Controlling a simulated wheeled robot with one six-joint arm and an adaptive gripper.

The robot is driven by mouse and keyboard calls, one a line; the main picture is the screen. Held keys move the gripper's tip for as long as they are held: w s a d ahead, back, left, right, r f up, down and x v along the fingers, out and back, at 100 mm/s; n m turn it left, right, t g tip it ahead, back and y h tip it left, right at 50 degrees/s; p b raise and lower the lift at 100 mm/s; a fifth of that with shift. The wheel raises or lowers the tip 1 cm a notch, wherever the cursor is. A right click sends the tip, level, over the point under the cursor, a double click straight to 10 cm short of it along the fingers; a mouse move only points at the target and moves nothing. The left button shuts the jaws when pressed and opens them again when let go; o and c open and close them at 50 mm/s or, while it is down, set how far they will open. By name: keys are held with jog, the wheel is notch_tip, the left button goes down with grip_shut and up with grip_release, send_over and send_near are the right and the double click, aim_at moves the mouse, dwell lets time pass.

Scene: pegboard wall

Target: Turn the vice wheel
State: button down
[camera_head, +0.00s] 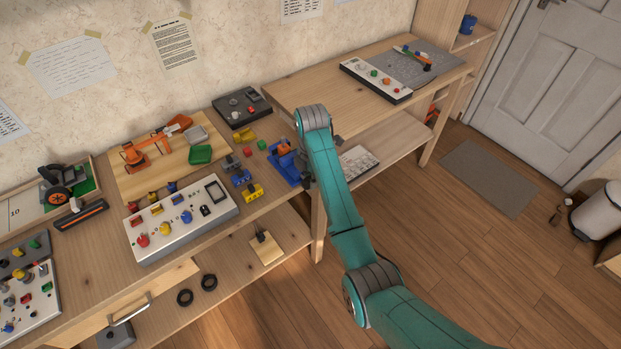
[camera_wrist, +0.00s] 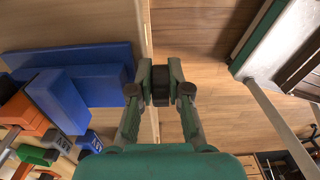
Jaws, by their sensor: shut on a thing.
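The blue vice (camera_head: 287,166) stands at the right end of the long workbench, with an orange block (camera_head: 284,149) at its top. In the wrist view the vice's blue body (camera_wrist: 85,65) fills the left side. My gripper (camera_wrist: 160,84) is at the vice's right side, beyond the bench edge. Its two fingers are closed on a small dark wheel (camera_wrist: 160,90), which sits between the fingertips. In the head view my arm comes down to the vice from the right; the wheel cannot be made out there.
Small coloured blocks and connectors (camera_head: 251,191) lie left of the vice. A white control panel (camera_head: 181,219) and an orange toy arm (camera_head: 135,155) stand farther left. A second bench (camera_head: 300,91) stands behind my arm.

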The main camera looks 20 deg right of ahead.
jog(key=h, duration=0.1)
jog(key=t+h, duration=0.1)
jog(key=shift+a+r+h, duration=0.2)
jog(key=shift+a+h, duration=0.05)
jog(key=shift+h, duration=0.15)
jog(key=h, duration=0.1)
jog(key=t+h, duration=0.1)
jog(key=h, duration=0.2)
jog(key=shift+a+r, duration=0.15)
jog(key=shift+a, duration=0.1)
jog(key=h, duration=0.1)
jog(key=t+h, duration=0.1)
jog(key=h, duration=0.1)
jog(key=shift+a+h, duration=0.2)
jog(key=shift+h, duration=0.1)
jog(key=shift+a+t+h, duration=0.2)
jog(key=shift+t+h, duration=0.6)
jog(key=shift+h, duration=1)
jog(key=shift+r, duration=0.1)
jog(key=c, duration=1.4)
grip_release()
jog(key=shift+s, duration=0.1)
jog(key=v, duration=1.2)
jog(key=shift+f, duration=0.3)
